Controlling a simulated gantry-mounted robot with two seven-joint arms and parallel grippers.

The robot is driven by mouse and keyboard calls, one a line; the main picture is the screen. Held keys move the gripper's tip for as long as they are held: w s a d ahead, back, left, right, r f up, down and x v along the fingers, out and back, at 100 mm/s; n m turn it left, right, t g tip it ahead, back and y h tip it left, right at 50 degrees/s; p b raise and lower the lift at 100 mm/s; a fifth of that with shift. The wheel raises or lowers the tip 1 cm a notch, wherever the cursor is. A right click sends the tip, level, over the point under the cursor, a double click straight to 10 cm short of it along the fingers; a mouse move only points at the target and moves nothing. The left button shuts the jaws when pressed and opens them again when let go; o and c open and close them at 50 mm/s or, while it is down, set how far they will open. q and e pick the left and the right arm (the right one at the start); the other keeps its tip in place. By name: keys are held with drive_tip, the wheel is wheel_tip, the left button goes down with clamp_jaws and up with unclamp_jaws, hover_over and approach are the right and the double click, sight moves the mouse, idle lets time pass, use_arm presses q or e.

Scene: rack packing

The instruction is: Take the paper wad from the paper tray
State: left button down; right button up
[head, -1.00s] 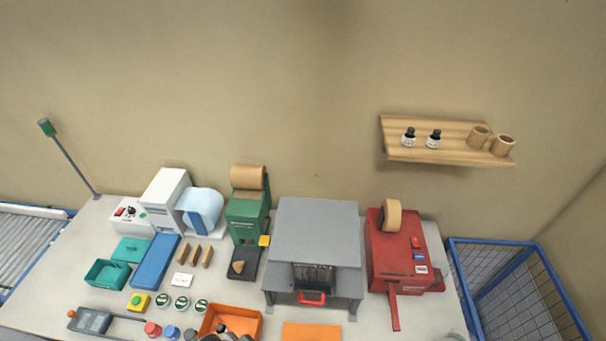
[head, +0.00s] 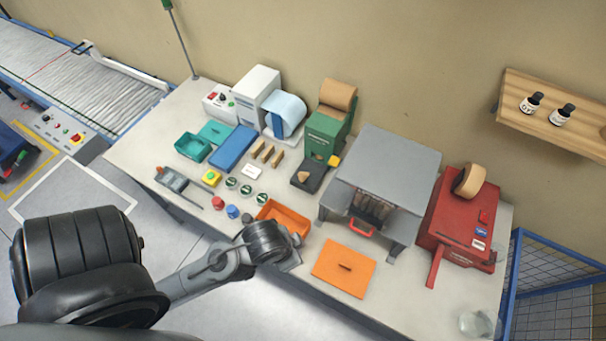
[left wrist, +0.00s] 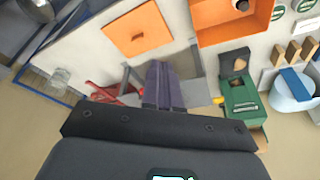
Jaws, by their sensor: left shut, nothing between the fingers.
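The paper tray is the black tray (head: 312,176) at the foot of the green paper dispenser (head: 326,135). The brown paper wad (head: 303,176) lies in it. In the left wrist view the tray (left wrist: 234,54) and wad (left wrist: 240,64) show right of my left gripper (left wrist: 166,68), whose dark fingers are together and empty, apart from the tray. In the head view my left arm reaches in over the orange bin (head: 299,222); its fingers are hidden there. My right gripper is not in view.
The grey machine (head: 388,165) with a red handle stands right of the tray. Small brown blocks (head: 267,153) and a white card (head: 252,172) lie left of it. An orange panel (head: 343,269) lies in front, and a red tape machine (head: 460,220) stands at the right.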

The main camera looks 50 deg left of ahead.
use_arm(q)
drive_tip(key=shift+c, duration=1.2)
unclamp_jaws()
